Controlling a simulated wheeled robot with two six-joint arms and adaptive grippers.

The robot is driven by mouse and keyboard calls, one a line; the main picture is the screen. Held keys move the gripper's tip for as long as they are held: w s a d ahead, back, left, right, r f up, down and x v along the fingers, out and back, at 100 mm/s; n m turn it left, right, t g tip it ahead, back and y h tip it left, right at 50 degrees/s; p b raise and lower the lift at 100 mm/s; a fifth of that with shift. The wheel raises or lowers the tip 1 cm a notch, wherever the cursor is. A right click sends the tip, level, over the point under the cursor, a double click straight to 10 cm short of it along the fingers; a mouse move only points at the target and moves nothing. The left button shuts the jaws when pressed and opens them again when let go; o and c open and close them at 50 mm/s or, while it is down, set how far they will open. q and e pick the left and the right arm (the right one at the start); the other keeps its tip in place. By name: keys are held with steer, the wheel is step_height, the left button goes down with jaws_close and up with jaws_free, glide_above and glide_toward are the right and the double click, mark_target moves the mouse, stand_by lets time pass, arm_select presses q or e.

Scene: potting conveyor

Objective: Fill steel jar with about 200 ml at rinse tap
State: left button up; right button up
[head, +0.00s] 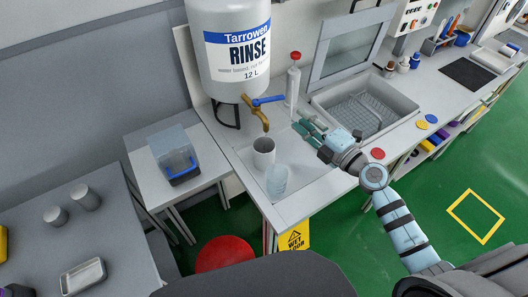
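A grey, open-topped steel jar (264,160) stands upright on the pale counter basin, below the brass rinse tap (256,112). The tap comes from the white RINSE tank (235,80). Its blue lever (268,99) points to the right; no water stream shows. The jar's inside is dark, and I cannot tell its level. A clear vessel (277,180) stands just in front of the jar. My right gripper (306,130) is to the right of the jar and tap, apart from both. Its teal fingers are spread with nothing between them. My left gripper is not in view.
A white bottle with a red top (292,82) stands behind my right gripper. A sink with a rack (360,112) and raised lid lies to the right. A blue-latched box (177,160) sits on a side table. A red stool (225,253) stands on the floor.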

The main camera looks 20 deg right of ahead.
steer(key=shift+n+g, duration=0.4)
steer(key=shift+n, duration=0.2)
steer(key=d+f+b, duration=0.1)
steer(key=b, duration=0.1)
steer(key=d+f+b, duration=0.2)
steer(key=shift+s+d+f, duration=0.15)
steer(key=shift+d, duration=0.15)
jaws_close()
steer(key=s+r+n+g+y+b, duration=0.2)
steer(key=s+r+n+g+y, duration=0.15)
steer(key=y, duration=0.25)
steer(key=p, duration=0.2)
glide_toward(267, 101)
steer(key=a, duration=0.4)
steer(key=w, duration=0.3)
steer(key=shift+w+d+t+b, duration=0.1)
steer(key=shift+d+t+b, duration=0.15)
steer(key=shift+t+b, duration=0.1)
steer(key=shift+d+f, duration=0.1)
